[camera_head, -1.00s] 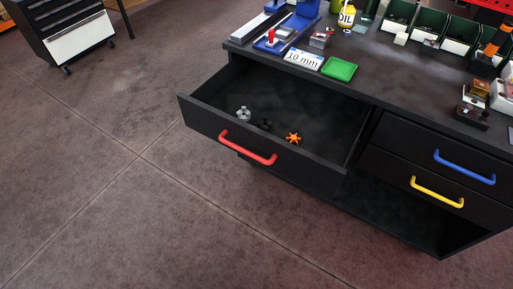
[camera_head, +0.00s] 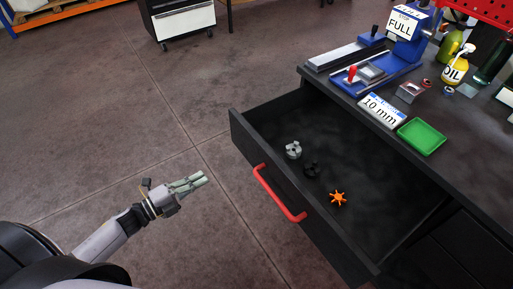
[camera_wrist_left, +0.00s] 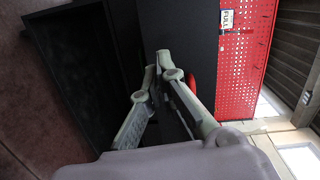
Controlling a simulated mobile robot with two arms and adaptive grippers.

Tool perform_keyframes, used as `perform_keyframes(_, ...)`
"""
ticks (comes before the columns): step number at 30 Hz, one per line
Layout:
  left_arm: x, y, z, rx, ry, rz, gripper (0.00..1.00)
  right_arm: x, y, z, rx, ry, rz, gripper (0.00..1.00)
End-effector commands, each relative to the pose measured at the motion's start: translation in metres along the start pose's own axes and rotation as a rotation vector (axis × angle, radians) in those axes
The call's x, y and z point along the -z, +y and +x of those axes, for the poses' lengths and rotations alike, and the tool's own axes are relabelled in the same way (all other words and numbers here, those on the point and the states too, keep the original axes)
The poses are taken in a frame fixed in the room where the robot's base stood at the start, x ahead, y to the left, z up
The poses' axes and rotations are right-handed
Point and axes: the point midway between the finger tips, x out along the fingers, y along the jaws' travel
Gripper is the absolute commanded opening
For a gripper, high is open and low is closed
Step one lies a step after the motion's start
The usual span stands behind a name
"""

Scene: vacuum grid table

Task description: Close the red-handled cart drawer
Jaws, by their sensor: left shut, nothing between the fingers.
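The dark drawer (camera_head: 330,228) with the red handle (camera_head: 278,193) stands pulled out from the cart. Inside lie a grey part (camera_head: 293,150), a black part (camera_head: 312,170) and an orange star-shaped part (camera_head: 338,198). My left gripper (camera_head: 204,177) is shut and empty over the floor, left of the drawer front and apart from the handle. In the left wrist view the fingers (camera_wrist_left: 157,72) point toward dark panels, and a bit of the red handle (camera_wrist_left: 192,82) shows behind one finger. My right gripper is not in view.
The cart top (camera_head: 465,135) holds a blue vise-like fixture (camera_head: 405,45), a "10 mm" sign (camera_head: 381,111), a green tray (camera_head: 421,137) and a yellow oil bottle (camera_head: 457,69). Open floor lies left of the drawer. Another cart (camera_head: 180,20) stands at the back.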

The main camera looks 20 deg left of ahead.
Motion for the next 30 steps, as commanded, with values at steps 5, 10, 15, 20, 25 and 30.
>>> perform_keyframes(5, 0.016, -0.025, 0.007, 0.041, 0.091, 0.099, 0.00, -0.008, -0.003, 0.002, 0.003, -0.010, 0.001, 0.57)
perform_keyframes(10, 0.017, -0.027, 0.030, 0.045, 0.091, 0.099, 0.00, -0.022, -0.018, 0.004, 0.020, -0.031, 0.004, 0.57)
perform_keyframes(15, 0.020, -0.028, 0.067, 0.046, 0.089, 0.097, 0.00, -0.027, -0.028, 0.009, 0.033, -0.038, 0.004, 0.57)
perform_keyframes(20, 0.023, -0.029, 0.100, 0.044, 0.088, 0.096, 0.00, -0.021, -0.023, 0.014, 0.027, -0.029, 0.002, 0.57)
perform_keyframes(25, 0.025, -0.030, 0.127, 0.043, 0.088, 0.095, 0.00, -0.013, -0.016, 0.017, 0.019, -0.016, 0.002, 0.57)
perform_keyframes(30, 0.027, -0.030, 0.140, 0.040, 0.086, 0.093, 0.00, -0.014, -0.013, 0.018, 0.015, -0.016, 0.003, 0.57)
